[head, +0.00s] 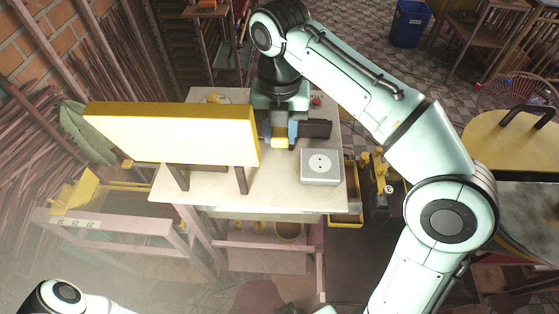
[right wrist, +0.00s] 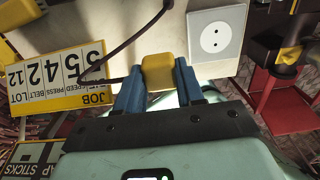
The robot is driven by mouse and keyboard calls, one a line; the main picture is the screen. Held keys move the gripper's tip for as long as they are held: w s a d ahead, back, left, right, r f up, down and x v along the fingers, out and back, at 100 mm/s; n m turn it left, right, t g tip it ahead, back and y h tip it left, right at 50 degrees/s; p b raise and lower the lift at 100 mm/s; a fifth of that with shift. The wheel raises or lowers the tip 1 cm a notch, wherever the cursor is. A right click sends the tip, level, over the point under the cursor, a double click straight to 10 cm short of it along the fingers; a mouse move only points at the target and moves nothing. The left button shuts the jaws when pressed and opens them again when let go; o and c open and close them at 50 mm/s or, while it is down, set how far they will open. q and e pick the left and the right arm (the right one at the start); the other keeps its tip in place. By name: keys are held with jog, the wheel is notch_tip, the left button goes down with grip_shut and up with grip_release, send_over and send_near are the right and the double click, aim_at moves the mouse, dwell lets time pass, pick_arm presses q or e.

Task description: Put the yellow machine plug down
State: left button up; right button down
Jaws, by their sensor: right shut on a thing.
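The yellow machine plug (head: 279,142) is held between the blue fingers of my right gripper (head: 281,133), above the pale tabletop in the head view. The right wrist view shows the plug (right wrist: 158,71) squarely between the fingertips of my right gripper (right wrist: 158,84). A dark cord (right wrist: 127,42) loops near the plug. The grey socket box (head: 320,167) with a round two-hole outlet stands to the right of the plug, apart from it; it also shows in the right wrist view (right wrist: 215,36). I cannot tell whether the plug touches the table. My left gripper is out of view.
A yellow-edged board (head: 170,135) on legs stands left of my right gripper; its numbered face shows in the right wrist view (right wrist: 62,80). The tabletop (head: 285,192) is bare in front of the plug. A yellow bin (head: 346,222) is below its right edge.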

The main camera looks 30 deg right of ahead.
aim_at(279, 132)
notch_tip(279, 132, down, 3)
jog(key=shift+w+b, duration=0.15)
jog(key=shift+b, duration=0.15)
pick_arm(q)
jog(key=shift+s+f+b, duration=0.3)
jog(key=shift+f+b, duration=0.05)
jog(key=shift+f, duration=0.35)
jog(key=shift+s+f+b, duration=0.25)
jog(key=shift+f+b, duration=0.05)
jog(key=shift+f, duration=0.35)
pick_arm(e)
jog(key=shift+f, duration=2.25)
jog(key=shift+f, duration=0.6)
jog(key=c, duration=0.7)
grip_release()
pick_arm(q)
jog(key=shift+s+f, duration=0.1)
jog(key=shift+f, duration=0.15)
pick_arm(e)
notch_tip(279, 132, up, 13)
jog(key=p, duration=0.4)
jog(key=shift+r, duration=0.1)
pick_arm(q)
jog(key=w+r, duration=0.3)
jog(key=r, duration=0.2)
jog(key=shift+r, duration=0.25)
